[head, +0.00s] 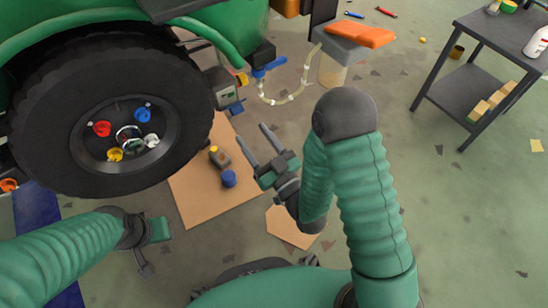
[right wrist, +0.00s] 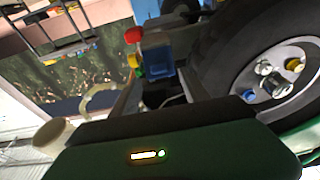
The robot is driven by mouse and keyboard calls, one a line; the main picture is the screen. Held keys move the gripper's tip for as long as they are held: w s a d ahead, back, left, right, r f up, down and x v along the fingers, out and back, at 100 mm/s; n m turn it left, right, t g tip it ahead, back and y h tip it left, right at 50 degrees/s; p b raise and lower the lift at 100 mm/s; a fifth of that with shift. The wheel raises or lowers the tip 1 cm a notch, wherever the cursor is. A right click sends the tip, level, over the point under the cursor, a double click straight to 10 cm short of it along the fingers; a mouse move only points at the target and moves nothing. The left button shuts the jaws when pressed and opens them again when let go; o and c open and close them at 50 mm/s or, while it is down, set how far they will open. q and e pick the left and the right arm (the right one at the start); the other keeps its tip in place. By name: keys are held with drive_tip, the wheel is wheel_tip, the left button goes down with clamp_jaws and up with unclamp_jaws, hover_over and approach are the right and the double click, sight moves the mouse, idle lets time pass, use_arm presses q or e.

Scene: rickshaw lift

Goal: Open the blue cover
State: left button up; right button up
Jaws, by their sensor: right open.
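A blue cover-like panel (right wrist: 160,61) shows on a small box low on the green vehicle in the right wrist view, beside red and yellow knobs. In the head view this box (head: 224,95) seems to sit right of the large wheel. I cannot tell whether the panel is open or shut. My right gripper (head: 251,132) is open and empty, with its fingers apart, below and right of the box and not touching it. My left gripper (head: 148,246) is low at the left, under the wheel; its fingers are unclear.
A black wheel (head: 36,122) with coloured caps stands at the left. A blue handle (head: 269,66) and a pale hose (head: 288,98) are above my right gripper. Cardboard (head: 190,196) with small bottles lies on the floor. A dark shelf table (head: 459,92) stands right.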

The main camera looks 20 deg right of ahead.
drive_tip(key=p+v, duration=0.6)
drive_tip(key=v, duration=0.4)
drive_tip(key=shift+s+d, duration=0.2)
drive_tip(key=shift+s, duration=0.05)
drive_tip(key=shift+c, duration=0.3)
